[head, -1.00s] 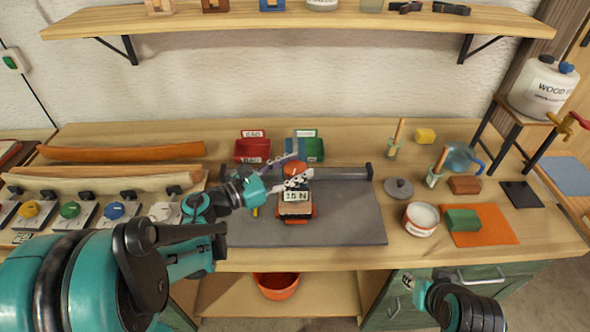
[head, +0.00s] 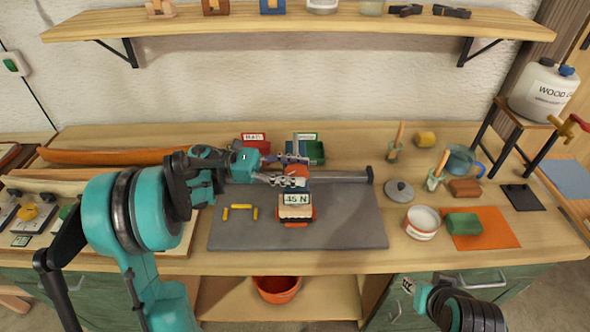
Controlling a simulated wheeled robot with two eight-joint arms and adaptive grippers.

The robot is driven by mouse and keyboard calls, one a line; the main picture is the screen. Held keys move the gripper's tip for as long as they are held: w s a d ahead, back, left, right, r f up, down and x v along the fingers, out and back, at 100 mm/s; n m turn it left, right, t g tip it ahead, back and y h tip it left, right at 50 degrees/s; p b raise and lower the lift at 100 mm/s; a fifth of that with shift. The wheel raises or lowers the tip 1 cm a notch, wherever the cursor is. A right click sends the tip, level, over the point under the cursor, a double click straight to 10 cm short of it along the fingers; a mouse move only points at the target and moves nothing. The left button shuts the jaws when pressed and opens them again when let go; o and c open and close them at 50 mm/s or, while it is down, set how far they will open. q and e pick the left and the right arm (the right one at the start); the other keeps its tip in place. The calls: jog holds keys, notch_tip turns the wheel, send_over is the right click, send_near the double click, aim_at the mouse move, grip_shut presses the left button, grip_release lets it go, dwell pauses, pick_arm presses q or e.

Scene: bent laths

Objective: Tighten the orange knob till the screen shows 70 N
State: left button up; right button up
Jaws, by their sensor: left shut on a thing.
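The orange knob (head: 300,170) sits on top of a small device on the grey mat (head: 345,225). The device's screen (head: 297,199) faces me and appears to read 45 N, in small digits. My left gripper (head: 296,176) reaches in from the left and is shut on the orange knob. Its fingers hide part of the knob. A piece of my right arm shows at the lower right, but its gripper is not in view.
Several yellow pieces (head: 240,207) lie on the mat left of the device. A red bin and a green bin (head: 315,152) stand behind. A white tub (head: 422,222) and a green block (head: 463,223) stand to the right. The mat's front is clear.

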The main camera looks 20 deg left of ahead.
aim_at(296, 170)
pick_arm(q)
jog(key=shift+g, duration=0.3)
jog(key=o, duration=1.2)
jog(key=shift+d, duration=0.1)
jog(key=shift+r, duration=0.1)
notch_tip(296, 170, up, 10)
jog(key=shift+f, duration=0.1)
